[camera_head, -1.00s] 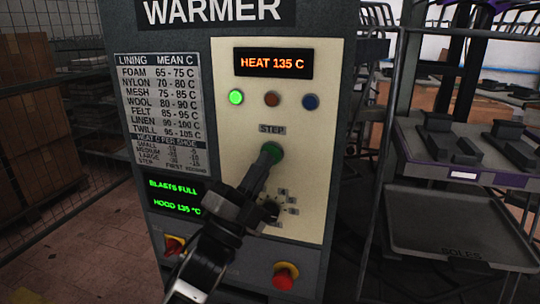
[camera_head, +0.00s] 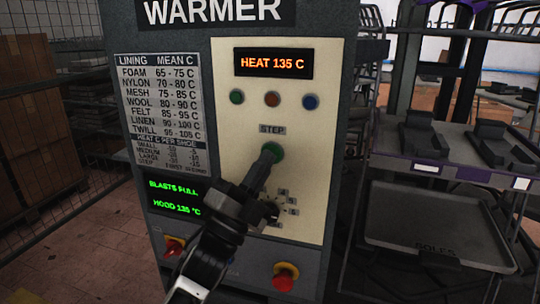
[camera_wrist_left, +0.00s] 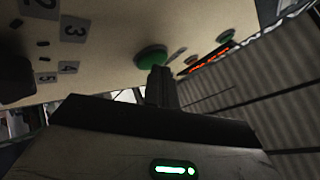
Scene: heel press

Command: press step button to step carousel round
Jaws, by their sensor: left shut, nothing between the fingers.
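The green step button (camera_head: 274,151) sits below the STEP label (camera_head: 272,129) on the warmer's cream panel. My left gripper (camera_head: 267,158) is shut and empty, with its fingertips at the button and covering its lower left part. In the left wrist view the green button (camera_wrist_left: 151,57) shows just beyond the fingertips (camera_wrist_left: 160,73); I cannot tell if they touch it. My right gripper is not in view.
A green lamp (camera_head: 237,97), unlit, sits beside orange and blue lamps. The display (camera_head: 272,63) reads HEAT 135 C. A numbered dial (camera_head: 270,210) is partly hidden behind my gripper. A red knob (camera_head: 286,276) sits low on the warmer. A wire fence and boxes (camera_head: 40,120) stand left.

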